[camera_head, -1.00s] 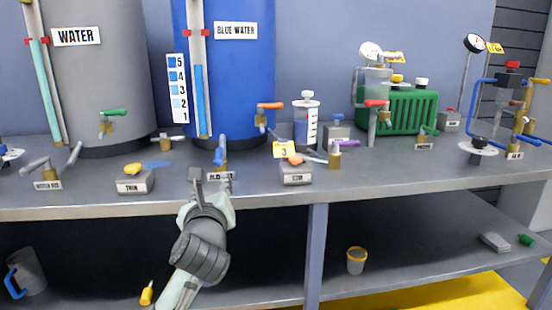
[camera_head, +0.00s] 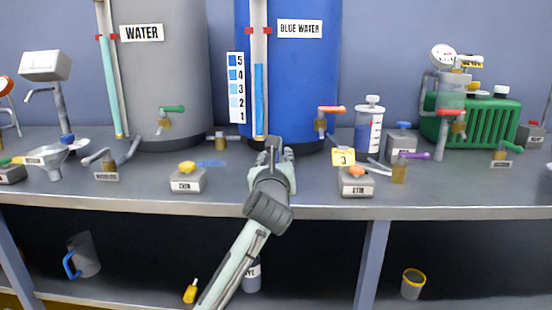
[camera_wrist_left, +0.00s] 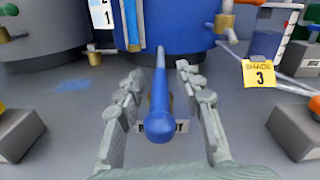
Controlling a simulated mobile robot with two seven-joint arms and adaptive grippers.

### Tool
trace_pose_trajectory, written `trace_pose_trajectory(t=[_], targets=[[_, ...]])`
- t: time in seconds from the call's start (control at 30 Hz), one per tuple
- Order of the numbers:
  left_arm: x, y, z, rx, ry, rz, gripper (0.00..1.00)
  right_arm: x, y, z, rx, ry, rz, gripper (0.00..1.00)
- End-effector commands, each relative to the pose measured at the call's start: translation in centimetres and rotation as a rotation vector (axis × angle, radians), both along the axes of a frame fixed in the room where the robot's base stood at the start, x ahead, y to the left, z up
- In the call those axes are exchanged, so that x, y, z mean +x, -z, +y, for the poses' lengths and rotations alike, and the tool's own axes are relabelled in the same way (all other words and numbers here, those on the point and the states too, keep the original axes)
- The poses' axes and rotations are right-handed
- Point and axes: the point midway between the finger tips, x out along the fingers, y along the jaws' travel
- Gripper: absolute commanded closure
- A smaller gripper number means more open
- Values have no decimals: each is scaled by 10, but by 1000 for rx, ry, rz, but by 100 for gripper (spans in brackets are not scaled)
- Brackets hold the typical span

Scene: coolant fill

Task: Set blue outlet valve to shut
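The blue outlet valve's blue lever (camera_wrist_left: 160,108) shows in the left wrist view. It points out from the blue water tank (camera_head: 290,80) toward the camera, its round end nearest. A label plate (camera_wrist_left: 180,127) below is partly covered. My left gripper (camera_head: 272,155) is in front of the tank in the head view and hides the lever there. In the wrist view my left gripper (camera_wrist_left: 160,76) is open, one finger on each side of the lever, with gaps between. My right gripper is not in view.
The chem box (camera_head: 187,182) stands left of my left gripper, and the stir box (camera_head: 356,184) stands right. The grey water tank (camera_head: 165,85) is at left.

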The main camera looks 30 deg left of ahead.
Motion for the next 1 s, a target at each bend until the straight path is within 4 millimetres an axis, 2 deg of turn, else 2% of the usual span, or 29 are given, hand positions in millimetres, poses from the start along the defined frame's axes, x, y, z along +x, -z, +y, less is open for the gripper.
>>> trace_pose_trajectory(t=[0.27,0.5,0.57,1.0], targets=[[1,0,1,-1,0,-1,64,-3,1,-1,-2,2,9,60],[1,0,1,-1,0,-1,94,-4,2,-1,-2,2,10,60],[1,0,1,-1,1,-1,100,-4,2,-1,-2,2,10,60],[-1,-1,5,-1,5,-1,100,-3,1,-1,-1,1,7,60]])
